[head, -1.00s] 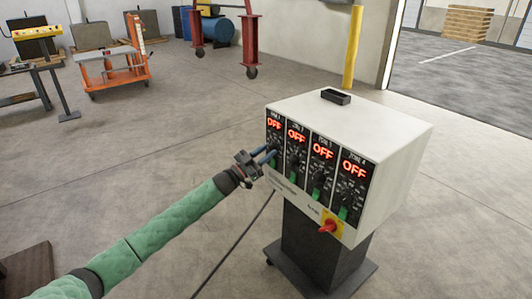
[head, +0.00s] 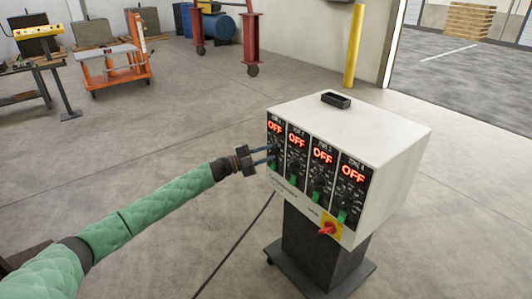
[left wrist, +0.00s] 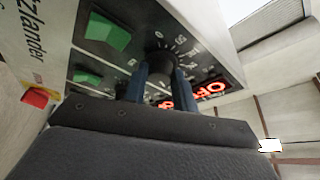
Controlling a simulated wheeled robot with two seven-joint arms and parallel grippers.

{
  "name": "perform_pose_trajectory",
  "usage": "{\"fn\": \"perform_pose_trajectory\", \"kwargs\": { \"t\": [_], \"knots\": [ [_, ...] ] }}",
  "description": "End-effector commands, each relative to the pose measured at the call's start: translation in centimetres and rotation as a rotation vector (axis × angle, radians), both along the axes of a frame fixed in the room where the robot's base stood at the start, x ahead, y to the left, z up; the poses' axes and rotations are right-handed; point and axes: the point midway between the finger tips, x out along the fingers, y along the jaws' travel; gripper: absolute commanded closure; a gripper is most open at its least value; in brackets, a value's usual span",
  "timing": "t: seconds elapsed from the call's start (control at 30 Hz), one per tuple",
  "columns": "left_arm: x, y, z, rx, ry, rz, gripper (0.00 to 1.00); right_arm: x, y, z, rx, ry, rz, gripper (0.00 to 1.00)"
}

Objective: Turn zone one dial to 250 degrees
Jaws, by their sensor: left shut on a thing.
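The white control box (head: 390,140) stands on a dark wheeled pedestal. Its front has several black zone panels, each with a red OFF display, a black dial and a green switch. The zone one panel (head: 275,127) is the leftmost, and its display reads OFF. My left gripper (head: 272,155) reaches it from the left. In the left wrist view its two blue fingers (left wrist: 160,85) are shut on the black zone one dial (left wrist: 160,60), one on each side, hiding part of it and its scale. A green switch (left wrist: 107,31) is beside the dial. My right gripper is not in view.
A red rotary switch on a yellow plate (head: 328,228) is low on the box front, and it also shows in the left wrist view (left wrist: 36,97). A black tray (head: 336,100) lies on top. A cable runs along the floor.

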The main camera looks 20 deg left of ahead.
Motion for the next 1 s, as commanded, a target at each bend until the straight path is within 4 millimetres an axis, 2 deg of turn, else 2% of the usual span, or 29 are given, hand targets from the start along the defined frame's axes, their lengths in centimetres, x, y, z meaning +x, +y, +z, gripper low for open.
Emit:
{"fn": "perform_pose_trajectory", "kwargs": {
  "t": [0.33,0.9,0.93,1.0],
  "knots": [
    [-0.05,0.00,-0.03,0.119,-0.083,-0.001,0.95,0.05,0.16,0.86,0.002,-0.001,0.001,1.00],
    [-0.07,-0.03,-0.11,0.140,-0.099,-0.002,0.95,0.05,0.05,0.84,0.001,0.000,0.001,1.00],
    [-0.07,-0.03,-0.11,0.140,-0.099,-0.001,0.67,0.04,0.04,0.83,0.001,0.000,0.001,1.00],
    [-0.05,-0.02,-0.10,0.139,-0.099,-0.001,0.53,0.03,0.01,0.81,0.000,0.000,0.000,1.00]
  ]
}}
